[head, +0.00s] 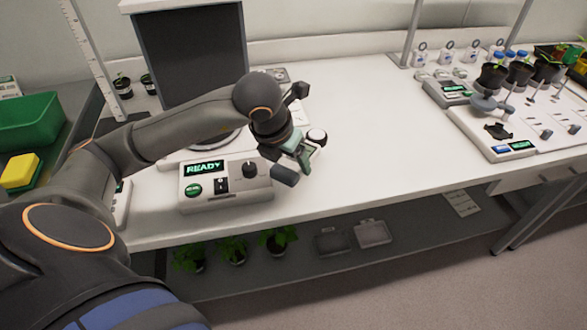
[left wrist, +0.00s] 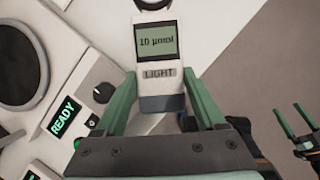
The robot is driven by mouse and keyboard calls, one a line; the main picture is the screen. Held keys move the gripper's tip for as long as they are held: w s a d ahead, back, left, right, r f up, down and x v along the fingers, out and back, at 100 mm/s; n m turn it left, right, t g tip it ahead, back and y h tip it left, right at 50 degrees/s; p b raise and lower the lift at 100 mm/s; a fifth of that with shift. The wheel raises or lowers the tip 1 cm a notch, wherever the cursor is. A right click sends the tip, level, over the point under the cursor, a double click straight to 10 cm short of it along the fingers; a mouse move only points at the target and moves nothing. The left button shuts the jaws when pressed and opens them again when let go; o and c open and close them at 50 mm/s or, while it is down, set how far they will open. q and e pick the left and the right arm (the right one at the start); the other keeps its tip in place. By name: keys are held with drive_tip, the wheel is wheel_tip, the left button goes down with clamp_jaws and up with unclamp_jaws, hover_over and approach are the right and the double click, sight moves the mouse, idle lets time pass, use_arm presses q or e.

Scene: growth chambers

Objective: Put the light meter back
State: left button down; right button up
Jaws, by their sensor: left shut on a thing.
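The light meter (left wrist: 158,60) is a pale handheld device with a green screen reading "10 µmol", a LIGHT label and a dark lower end. My left gripper (left wrist: 160,100) is shut on it, with one green finger at each side. In the head view, my left gripper (head: 303,152) holds the light meter (head: 316,137) above the front edge of the white bench, right of the READY console. The gripper partly hides the meter there. My right gripper (left wrist: 287,108) shows only in the left wrist view, at the right edge, with its green fingers apart and nothing between them.
The console (head: 225,188) with a READY screen and knob stands close by on the left. A dark upright panel (head: 190,52) stands behind my arm. Plants and instruments crowd the right end. The bench middle (head: 370,125) is clear. A lower shelf (head: 410,235) holds pots and trays.

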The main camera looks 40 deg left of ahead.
use_arm(q)
drive_tip(key=f, duration=0.3)
drive_tip(key=shift+w+d+f, duration=0.15)
drive_tip(key=shift+w+f, duration=0.15)
drive_tip(key=shift+f, duration=0.1)
drive_tip(key=shift+f+b, duration=0.35)
drive_tip(key=shift+f, duration=0.15)
unclamp_jaws()
drive_tip(key=shift+r+p, duration=0.6)
drive_tip(key=shift+p, duration=0.1)
drive_tip(key=v, duration=1.1)
drive_tip(key=shift+s+r, duration=0.15)
drive_tip(key=shift+r, duration=0.25)
